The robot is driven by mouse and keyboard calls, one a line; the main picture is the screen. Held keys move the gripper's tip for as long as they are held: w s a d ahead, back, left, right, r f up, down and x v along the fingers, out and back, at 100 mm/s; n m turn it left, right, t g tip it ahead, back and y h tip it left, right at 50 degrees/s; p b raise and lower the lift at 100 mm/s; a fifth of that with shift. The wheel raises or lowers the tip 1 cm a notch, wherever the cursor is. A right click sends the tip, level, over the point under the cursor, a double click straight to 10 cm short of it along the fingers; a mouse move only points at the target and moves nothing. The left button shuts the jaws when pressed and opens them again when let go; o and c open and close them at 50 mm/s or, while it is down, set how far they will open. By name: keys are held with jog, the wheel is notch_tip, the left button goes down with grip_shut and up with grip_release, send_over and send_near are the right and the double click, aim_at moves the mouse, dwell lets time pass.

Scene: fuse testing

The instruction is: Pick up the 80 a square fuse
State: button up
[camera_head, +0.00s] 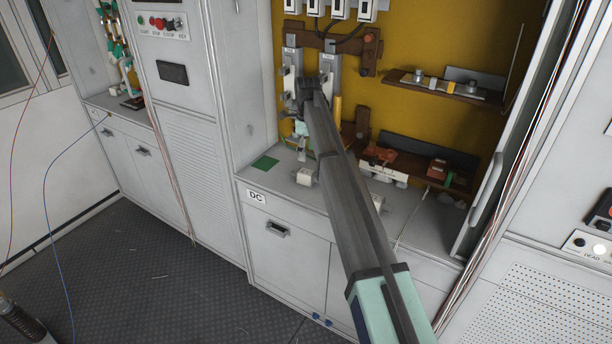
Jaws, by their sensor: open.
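My arm reaches from the lower right into the open cabinet. My gripper (302,147) hangs at the far end of the arm, low over the grey counter, and is open; its fingers are small and partly hidden. A small white block-like piece (305,177), possibly a square fuse, lies on the counter just below my gripper and looks apart from it. Another small pale piece (378,202) lies right of my arm, near the counter's front. No rating is readable on either, so I cannot tell which is the 80 A one.
A green square (265,163) lies on the grey counter (283,190). Upright holders (291,75) stand on the yellow back wall (430,40). Brown mounts (440,172) sit at the right. An open cabinet door (497,140) bounds the right side.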

aim_at(306, 172)
jog(key=shift+a+f+p, duration=0.1)
jog(key=shift+f+p, duration=1.45)
jog(key=shift+f, duration=3.4)
grip_shut()
